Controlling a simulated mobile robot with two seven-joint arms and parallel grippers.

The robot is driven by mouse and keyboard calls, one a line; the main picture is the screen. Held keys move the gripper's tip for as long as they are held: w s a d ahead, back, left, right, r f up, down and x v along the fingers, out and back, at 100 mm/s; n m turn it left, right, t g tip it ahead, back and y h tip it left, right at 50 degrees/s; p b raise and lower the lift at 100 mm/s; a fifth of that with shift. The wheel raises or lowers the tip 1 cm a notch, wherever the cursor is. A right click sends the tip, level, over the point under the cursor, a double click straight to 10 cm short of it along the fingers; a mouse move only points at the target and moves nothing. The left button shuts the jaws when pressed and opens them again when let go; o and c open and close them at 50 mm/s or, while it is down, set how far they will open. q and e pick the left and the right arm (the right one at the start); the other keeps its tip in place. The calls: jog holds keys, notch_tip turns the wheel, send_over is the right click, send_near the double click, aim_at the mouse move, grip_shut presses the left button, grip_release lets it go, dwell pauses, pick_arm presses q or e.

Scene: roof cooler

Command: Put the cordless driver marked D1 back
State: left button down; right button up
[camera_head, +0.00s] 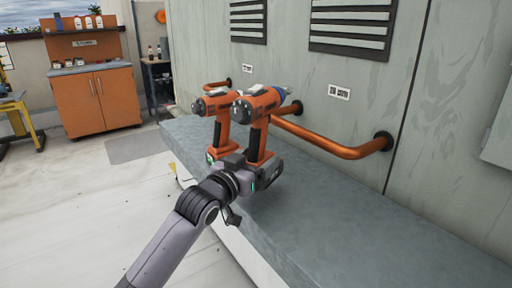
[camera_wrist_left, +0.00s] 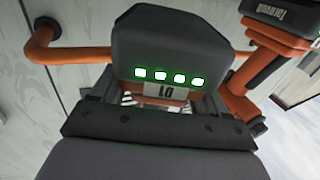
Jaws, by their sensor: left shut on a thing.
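The cordless driver marked D1 (camera_head: 258,106) is orange and dark grey with a blue part at its nose. It is upright, low over or on the grey ledge; I cannot tell if its base touches. My left gripper (camera_head: 246,172) is shut on it at the base. In the left wrist view its dark battery (camera_wrist_left: 172,45) fills the middle, with several green lights lit and the D1 label upside down. A second orange driver (camera_head: 211,104) stands beside it on the left, and also shows in the left wrist view (camera_wrist_left: 275,45). My right gripper is out of view.
The long grey ledge (camera_head: 350,225) runs along the cabinet wall, clear toward the front right. A copper-coloured rail (camera_head: 335,147) sticks out from the wall close behind D1. An orange cupboard (camera_head: 97,97) and a dark side table (camera_head: 155,80) stand at the back left.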

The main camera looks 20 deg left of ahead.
pick_arm(q)
jog(key=shift+f, duration=1.8)
jog(key=shift+f, duration=0.15)
grip_release()
jog(key=shift+s+f, duration=0.1)
jog(key=shift+f, duration=0.2)
jog(key=shift+r, duration=0.15)
jog(key=v, duration=1.2)
jog(key=s+f+g+y, duration=0.1)
jog(key=s+f+g, duration=0.1)
jog(key=s+f, duration=0.5)
jog(key=s+f+g, duration=0.2)
jog(key=s+f, duration=0.4)
jog(key=f, duration=0.7)
jog(key=s+f+g+y, duration=0.1)
jog(key=s+f+g, duration=0.2)
jog(key=s+f, duration=0.4)
notch_tip(320, 180, down, 3)
jog(key=shift+s+d+r+n+y, duration=0.1)
jog(key=shift+s+d+n+y, duration=0.2)
jog(key=shift+s+d, duration=0.05)
